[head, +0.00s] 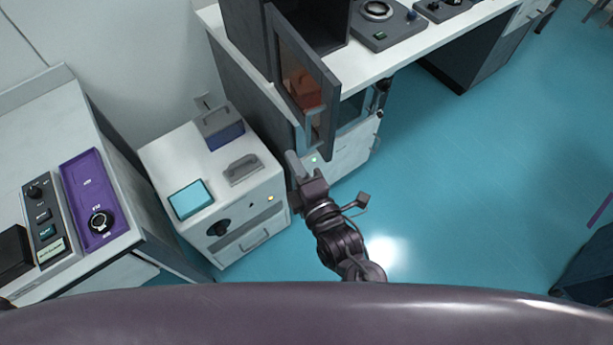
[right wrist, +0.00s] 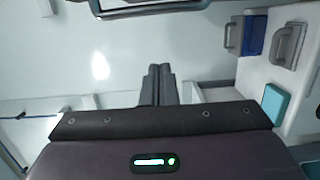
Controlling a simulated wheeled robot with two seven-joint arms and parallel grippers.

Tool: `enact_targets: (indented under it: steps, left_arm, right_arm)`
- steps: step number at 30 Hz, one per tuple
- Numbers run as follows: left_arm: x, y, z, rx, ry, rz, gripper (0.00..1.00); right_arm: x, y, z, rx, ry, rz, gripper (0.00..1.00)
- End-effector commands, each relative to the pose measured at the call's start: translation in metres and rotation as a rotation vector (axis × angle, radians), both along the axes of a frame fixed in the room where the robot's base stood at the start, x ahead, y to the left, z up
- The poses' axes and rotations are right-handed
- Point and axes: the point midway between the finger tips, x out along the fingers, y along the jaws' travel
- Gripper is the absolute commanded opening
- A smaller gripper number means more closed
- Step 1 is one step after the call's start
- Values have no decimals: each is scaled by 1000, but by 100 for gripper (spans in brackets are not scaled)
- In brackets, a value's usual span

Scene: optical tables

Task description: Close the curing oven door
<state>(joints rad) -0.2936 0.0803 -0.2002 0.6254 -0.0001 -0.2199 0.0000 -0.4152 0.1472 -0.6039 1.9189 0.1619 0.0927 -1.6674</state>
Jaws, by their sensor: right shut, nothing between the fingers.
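The curing oven is a dark grey box (head: 247,38) on the white bench at the top of the head view. Its door (head: 331,82), a dark frame with a glass pane, stands open and sticks out toward me. A pale bar handle (head: 312,128) is near the door's lower end. My right gripper (head: 294,162) is shut and empty, just below the door's near end in the picture. I cannot tell whether it touches the door. In the right wrist view its closed fingers (right wrist: 159,82) point up, with a dark-framed edge above them, apart from the tips. My left gripper is out of view.
A white cabinet (head: 237,190) with a teal pad and grey handles stands left of the gripper. A bench with a purple tray (head: 92,180) is farther left. Instruments (head: 384,24) sit on the bench right of the oven.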

Motion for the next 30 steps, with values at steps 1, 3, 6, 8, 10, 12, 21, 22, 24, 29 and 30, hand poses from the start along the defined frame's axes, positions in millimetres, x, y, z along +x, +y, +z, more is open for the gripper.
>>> enact_targets:
  steps: [1, 3, 6, 8, 10, 12, 21, 22, 24, 29, 30]
  left_arm:
    - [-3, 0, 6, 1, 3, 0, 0]
    - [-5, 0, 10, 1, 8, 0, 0]
    - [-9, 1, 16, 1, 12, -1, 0]
    - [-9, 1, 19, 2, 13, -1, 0]
    - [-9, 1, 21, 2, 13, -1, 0]
    - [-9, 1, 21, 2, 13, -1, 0]
    - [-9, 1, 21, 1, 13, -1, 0]
    - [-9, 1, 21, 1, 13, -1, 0]
    - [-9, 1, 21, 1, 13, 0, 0]
    - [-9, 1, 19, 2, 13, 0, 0]
    - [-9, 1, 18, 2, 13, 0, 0]
  right_arm:
    - [11, 5, 4, 1, -2, -2, 0]
    - [21, 4, 3, -2, 0, -2, 0]
    - [30, -10, 3, -4, 1, -2, 0]
    - [34, -15, 2, -2, 0, 0, 0]
    - [37, -19, 1, -2, 0, 0, 0]
    - [39, -22, 0, -2, 1, 1, 0]
    - [40, -24, -1, 0, 1, 1, 0]
    - [40, -24, -1, 0, 1, 1, 0]
    - [41, -24, -1, 0, 1, 1, 0]
    - [43, -30, -2, -4, -1, 17, 0]
    - [44, -34, -2, -5, -1, 28, 0]
